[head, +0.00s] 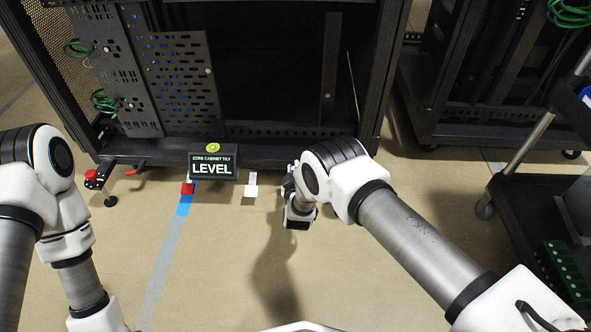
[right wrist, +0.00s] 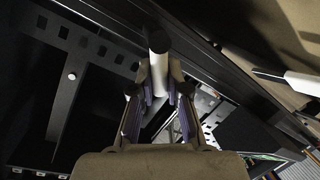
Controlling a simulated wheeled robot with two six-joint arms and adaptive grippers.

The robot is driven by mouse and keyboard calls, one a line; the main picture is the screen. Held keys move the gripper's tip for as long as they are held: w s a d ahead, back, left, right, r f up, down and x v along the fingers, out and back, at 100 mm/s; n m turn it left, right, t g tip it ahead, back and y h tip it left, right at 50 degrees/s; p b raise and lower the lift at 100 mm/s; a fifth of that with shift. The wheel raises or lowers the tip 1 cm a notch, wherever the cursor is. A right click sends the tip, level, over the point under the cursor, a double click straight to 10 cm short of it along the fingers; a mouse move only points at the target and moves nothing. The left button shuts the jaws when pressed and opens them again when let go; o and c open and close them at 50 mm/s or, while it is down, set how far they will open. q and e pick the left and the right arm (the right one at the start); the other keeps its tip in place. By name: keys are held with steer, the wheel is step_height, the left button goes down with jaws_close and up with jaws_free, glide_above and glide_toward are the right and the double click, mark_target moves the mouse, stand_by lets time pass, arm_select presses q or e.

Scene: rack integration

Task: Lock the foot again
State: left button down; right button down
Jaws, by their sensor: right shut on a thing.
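The dark cabinet (head: 250,151) stands upright in the head view, with a small screen (head: 213,166) at its lower front reading "CORE CABINET TILT LEVEL". My right gripper (head: 291,186) is low at the cabinet's front right corner, partly hidden by its own wrist. The foot at this corner is hidden behind my gripper in the head view. At the front left corner, a foot with a red part (head: 92,175) and a black pad (head: 110,201) shows. My left gripper is out of view.
A second rack (head: 470,125) stands at the right, and a dark cart (head: 535,205) with a metal post is at the right edge. A red block (head: 188,188) and a white piece (head: 250,190) are near the screen.

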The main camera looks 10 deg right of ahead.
stand_by(0.3)
steer(key=c, duration=1.2)
jaws_free()
steer(key=shift+o, duration=0.2)
steer(key=v, duration=1.2)
